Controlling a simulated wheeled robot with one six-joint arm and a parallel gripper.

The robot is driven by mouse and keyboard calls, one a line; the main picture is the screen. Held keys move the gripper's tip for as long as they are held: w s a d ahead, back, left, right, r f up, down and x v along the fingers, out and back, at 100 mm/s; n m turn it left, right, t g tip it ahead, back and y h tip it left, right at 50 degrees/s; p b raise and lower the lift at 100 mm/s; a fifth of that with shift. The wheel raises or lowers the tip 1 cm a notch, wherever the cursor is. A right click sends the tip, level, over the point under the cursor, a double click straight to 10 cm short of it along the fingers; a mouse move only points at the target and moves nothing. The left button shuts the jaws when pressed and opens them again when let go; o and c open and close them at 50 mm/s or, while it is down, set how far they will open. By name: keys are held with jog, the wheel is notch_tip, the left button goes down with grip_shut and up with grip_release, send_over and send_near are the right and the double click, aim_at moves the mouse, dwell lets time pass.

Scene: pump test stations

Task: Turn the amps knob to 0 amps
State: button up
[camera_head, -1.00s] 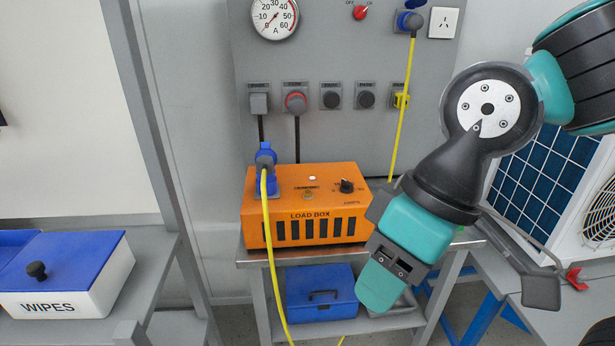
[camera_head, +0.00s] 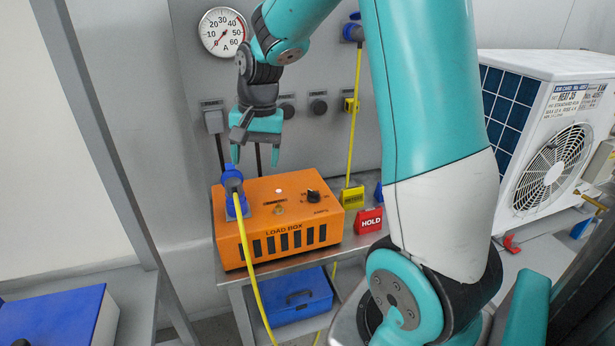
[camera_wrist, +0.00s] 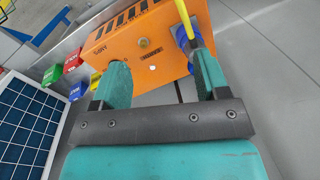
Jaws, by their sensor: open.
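The orange load box (camera_head: 332,226) stands on a grey cart against the wall panel. Its black knob (camera_head: 313,196) is on the top face at the right, with small markings around it too small to read. My gripper (camera_head: 255,156) is open and empty, pointing down above the back left of the box, left of the knob and apart from it. In the wrist view my gripper (camera_wrist: 160,65) has its fingers spread over the load box (camera_wrist: 168,35). The knob is not visible there; the left finger covers that part of the top.
A blue plug (camera_head: 234,190) with a yellow cable stands up from the box's left side, close to my gripper. A round ammeter (camera_head: 222,32) hangs on the panel.

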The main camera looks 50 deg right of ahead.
aim_at(313, 192)
jog(key=d+f+m+g+h+p, duration=0.1)
jog(key=d+f+m+p, duration=0.15)
jog(key=d+m, duration=1.1)
jog(key=d+f+n+p, duration=0.1)
jog(key=f, duration=0.4)
jog(key=d+f+n+p, duration=0.1)
jog(key=d+f+n, duration=0.1)
jog(key=f, duration=0.3)
jog(key=d+f+n+p, duration=0.1)
jog(key=f+p, duration=0.1)
jog(key=f, duration=0.4)
jog(key=shift+d+n, duration=0.35)
jog(key=shift+d, duration=0.05)
jog(key=shift+f, duration=0.45)
jog(key=shift+c, duration=0.2)
jog(key=c, duration=0.9)
